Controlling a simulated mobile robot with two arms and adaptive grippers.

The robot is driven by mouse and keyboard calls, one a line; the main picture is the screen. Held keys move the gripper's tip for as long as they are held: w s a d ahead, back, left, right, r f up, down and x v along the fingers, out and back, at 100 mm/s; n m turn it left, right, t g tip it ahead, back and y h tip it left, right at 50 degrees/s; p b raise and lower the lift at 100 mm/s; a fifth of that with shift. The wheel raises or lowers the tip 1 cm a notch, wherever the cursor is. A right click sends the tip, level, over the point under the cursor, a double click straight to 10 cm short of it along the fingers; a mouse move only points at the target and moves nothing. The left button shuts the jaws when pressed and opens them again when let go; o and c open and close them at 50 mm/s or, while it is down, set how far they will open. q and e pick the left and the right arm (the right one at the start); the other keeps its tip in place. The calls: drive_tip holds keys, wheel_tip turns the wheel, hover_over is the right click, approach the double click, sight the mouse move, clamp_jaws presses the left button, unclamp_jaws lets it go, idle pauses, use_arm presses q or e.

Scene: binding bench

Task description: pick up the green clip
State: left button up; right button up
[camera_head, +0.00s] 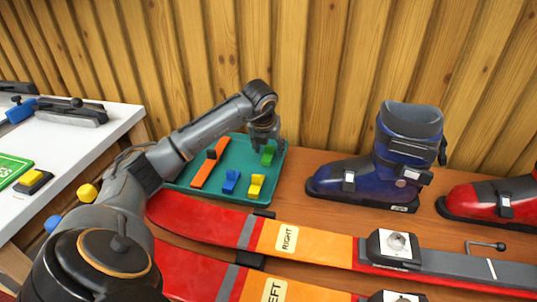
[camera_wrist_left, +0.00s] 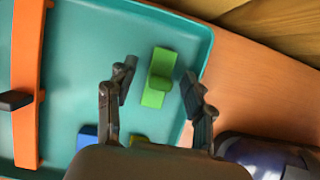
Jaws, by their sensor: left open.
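The green clip (camera_head: 268,155) lies on the teal tray (camera_head: 207,191) near its far right corner. In the left wrist view the green clip (camera_wrist_left: 158,78) lies between and just beyond the fingertips of my open left gripper (camera_wrist_left: 157,80). In the head view the left gripper (camera_head: 265,143) is above the clip and partly hides it. The gap between fingers and clip is hard to judge. My right gripper is not in view.
A blue clip (camera_head: 231,182), a yellow clip (camera_head: 257,187) and an orange strap (camera_head: 204,172) share the tray. A blue boot (camera_head: 375,170) stands to the right. Red and orange skis (camera_head: 330,245) lie in front. A wooden wall (camera_head: 310,70) rises behind.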

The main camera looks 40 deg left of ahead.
use_arm(q)
clamp_jaws()
drive_tip(key=shift+r, duration=0.1)
